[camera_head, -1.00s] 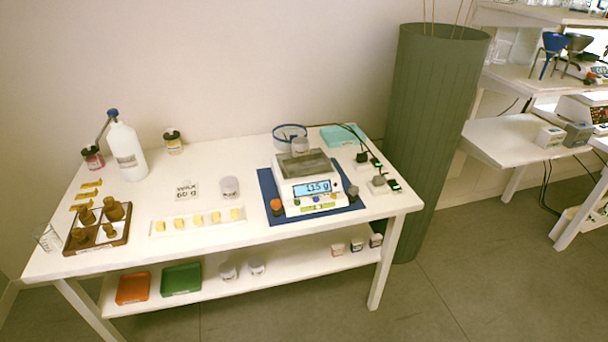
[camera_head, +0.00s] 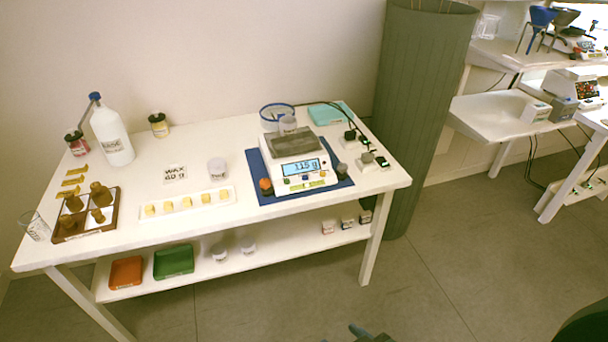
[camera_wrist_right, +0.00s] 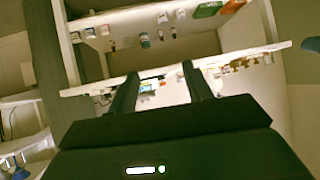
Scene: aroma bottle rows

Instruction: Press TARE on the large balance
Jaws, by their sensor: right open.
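The large balance (camera_head: 296,162) is white with a dark grey pan and a lit blue display (camera_head: 300,168); the digits are too small to read surely. A strip of small coloured buttons (camera_head: 304,183) lies below the display; I cannot read which is TARE. It stands on a blue mat (camera_head: 262,190). My left gripper is out of view.
An orange-topped knob or jar (camera_head: 265,187) and a dark one (camera_head: 342,170) flank the balance. A tray of wax pieces (camera_head: 228,195), a white bottle (camera_head: 112,138) and a wooden weight rack (camera_head: 62,236) stand to the left. A tall green bin (camera_head: 420,90) stands right of the table.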

